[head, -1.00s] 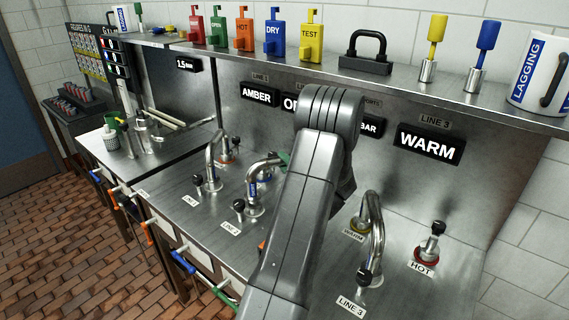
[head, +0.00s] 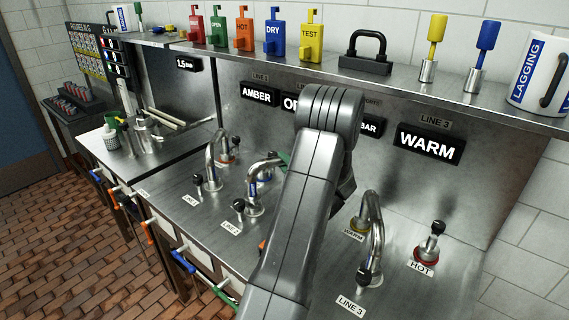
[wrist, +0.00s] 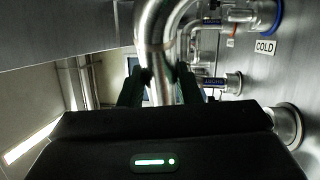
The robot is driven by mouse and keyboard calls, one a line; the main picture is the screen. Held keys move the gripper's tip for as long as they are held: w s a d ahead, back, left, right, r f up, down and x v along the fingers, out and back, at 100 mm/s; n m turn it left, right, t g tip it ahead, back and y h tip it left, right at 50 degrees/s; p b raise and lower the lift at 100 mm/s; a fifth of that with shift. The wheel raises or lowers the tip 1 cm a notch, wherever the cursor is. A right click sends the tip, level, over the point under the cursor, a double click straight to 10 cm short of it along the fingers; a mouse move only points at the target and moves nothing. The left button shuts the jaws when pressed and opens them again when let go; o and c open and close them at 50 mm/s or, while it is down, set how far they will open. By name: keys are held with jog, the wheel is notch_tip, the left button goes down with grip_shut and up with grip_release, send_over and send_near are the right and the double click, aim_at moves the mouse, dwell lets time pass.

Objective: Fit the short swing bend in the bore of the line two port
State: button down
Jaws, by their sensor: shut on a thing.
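My gripper (wrist: 160,88) is shut on a polished steel bend (wrist: 154,30), with a dark finger on each side of its tube. The bend curves out of the top of the wrist view; its ends do not show clearly, so I cannot tell whether it sits in a bore. In the head view my arm hides the gripper. The line two port (head: 254,209) stands by the LINE 2 label, with a curved steel pipe (head: 262,166) rising above it.
A port with a blue ring (wrist: 276,15) is beside the COLD label (wrist: 264,47). In the head view, a line 3 bend (head: 376,235) and the HOT port (head: 429,248) stand right of my arm. A shelf (head: 400,84) with coloured tags and a mug overhangs the bench.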

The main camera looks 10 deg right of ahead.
jog(key=shift+f+b, duration=0.95)
jog(key=shift+f, duration=0.65)
jog(key=c, duration=1)
grip_release()
jog(key=shift+o, duration=0.2)
jog(key=shift+s, duration=0.1)
